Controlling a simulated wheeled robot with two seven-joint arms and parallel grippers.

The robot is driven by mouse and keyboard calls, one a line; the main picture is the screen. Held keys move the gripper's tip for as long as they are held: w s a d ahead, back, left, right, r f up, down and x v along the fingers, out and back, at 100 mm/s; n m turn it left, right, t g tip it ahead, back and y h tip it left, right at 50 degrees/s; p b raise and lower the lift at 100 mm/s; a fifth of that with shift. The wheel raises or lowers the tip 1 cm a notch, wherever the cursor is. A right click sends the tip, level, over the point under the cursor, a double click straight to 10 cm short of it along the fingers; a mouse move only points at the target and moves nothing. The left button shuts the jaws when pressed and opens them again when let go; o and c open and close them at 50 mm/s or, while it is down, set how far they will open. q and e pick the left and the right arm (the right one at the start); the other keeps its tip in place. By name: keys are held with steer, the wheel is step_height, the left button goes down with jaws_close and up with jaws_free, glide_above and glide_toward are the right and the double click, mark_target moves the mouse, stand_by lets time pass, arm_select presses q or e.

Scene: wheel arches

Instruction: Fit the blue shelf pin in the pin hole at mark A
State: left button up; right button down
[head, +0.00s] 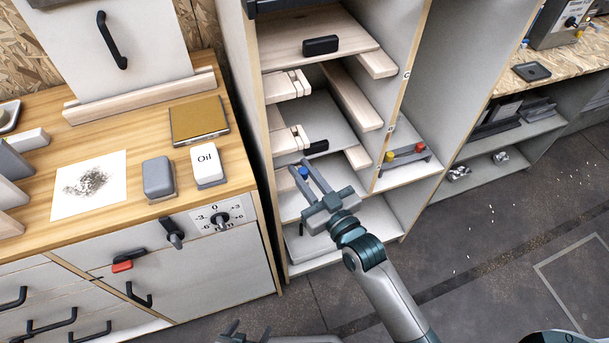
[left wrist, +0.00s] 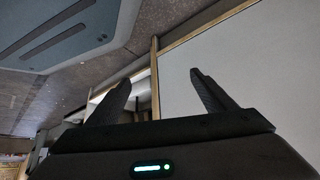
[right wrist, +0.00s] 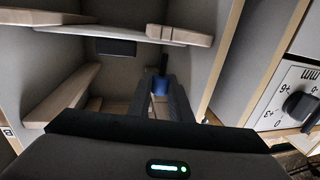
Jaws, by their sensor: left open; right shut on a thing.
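The blue shelf pin (head: 304,172) is held between the fingertips of my right gripper (head: 303,174), inside the left bay of the shelf cabinet (head: 397,95). In the right wrist view the blue pin (right wrist: 161,86) shows at the finger ends, with a dark tip beyond it. I cannot tell whether the pin touches a wall. My left gripper (head: 238,338) is at the bottom edge, mostly cut off. In the left wrist view its fingers (left wrist: 160,95) are apart and empty. The hole at mark A is not discernible.
Wooden shelves and rails (head: 350,95) crowd the bay above my right gripper. A grey block with yellow and red pieces (head: 405,158) stands in the right bay. The workbench (head: 140,215) at left holds an Oil block (head: 207,165). The floor at right is open.

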steer(key=shift+w+a+b, duration=0.25)
steer(key=shift+w+b, duration=0.05)
steer(key=shift+w, duration=0.4)
steer(key=shift+w+a, duration=0.15)
steer(key=shift+w, duration=0.35)
steer(key=shift+w+a+b, duration=0.2)
steer(key=shift+w+b, duration=0.35)
steer(key=shift+w, duration=0.05)
arm_select(q)
steer(key=shift+w+a+f+g, duration=0.15)
steer(key=shift+a+f+g, duration=0.25)
steer(key=shift+a+f, duration=0.15)
arm_select(e)
steer(key=shift+w+a, duration=0.1)
steer(key=shift+w, duration=0.2)
arm_select(q)
steer(key=shift+w, duration=0.1)
arm_select(e)
steer(key=shift+f, duration=1.35)
stand_by(0.7)
steer(key=c, duration=1.5)
jaws_free()
steer(key=shift+c, duration=0.2)
